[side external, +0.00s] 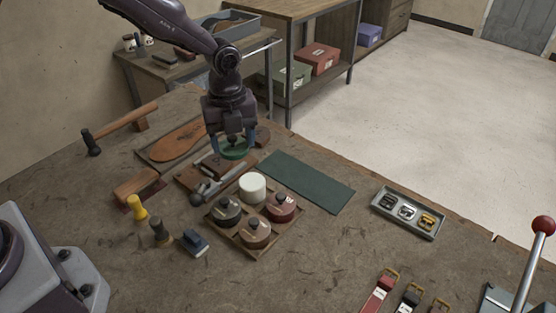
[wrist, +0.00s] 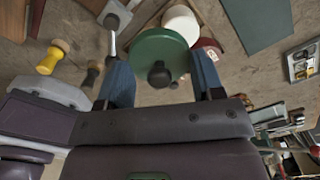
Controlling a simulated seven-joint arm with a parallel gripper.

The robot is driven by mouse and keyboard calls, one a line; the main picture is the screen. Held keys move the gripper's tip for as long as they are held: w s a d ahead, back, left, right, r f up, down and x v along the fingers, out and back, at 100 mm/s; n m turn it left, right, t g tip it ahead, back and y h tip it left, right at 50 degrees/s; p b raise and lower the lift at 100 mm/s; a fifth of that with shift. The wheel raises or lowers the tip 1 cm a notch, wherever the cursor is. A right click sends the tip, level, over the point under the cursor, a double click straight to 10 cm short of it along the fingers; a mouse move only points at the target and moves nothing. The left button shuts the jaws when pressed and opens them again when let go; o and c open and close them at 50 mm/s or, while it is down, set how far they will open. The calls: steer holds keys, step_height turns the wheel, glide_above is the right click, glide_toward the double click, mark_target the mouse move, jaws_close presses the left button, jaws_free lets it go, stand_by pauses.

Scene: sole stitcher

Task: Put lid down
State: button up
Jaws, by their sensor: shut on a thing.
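My gripper (side external: 234,140) is shut on a round green lid (side external: 233,153) and holds it above the bench, behind the tin tray. In the wrist view the lid (wrist: 152,50) sits between the two blue fingers, with its black knob (wrist: 159,75) toward my gripper (wrist: 160,72). A pale, white-topped tin (side external: 252,184) without a lid stands in the back of a wooden tray (side external: 233,238). Part of it shows beyond the lid in the wrist view (wrist: 181,22). The lid is apart from this tin.
Tins with dark (side external: 228,209), red (side external: 281,205) and brown (side external: 255,232) lids share the tray. A hammer-like tool (side external: 215,184) lies just left of it. A dark green mat (side external: 297,181) lies flat and bare to the right, before a buckle tray (side external: 408,214).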

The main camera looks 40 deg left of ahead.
steer(key=w+f, duration=0.3)
steer(key=w, duration=0.4)
glide_above(279, 165)
steer(key=f, duration=0.5)
steer(key=shift+s+f, duration=0.3)
steer(key=shift+w+f, duration=0.3)
steer(key=shift+f, duration=1.65)
steer(key=o, duration=0.6)
steer(key=shift+f, duration=0.15)
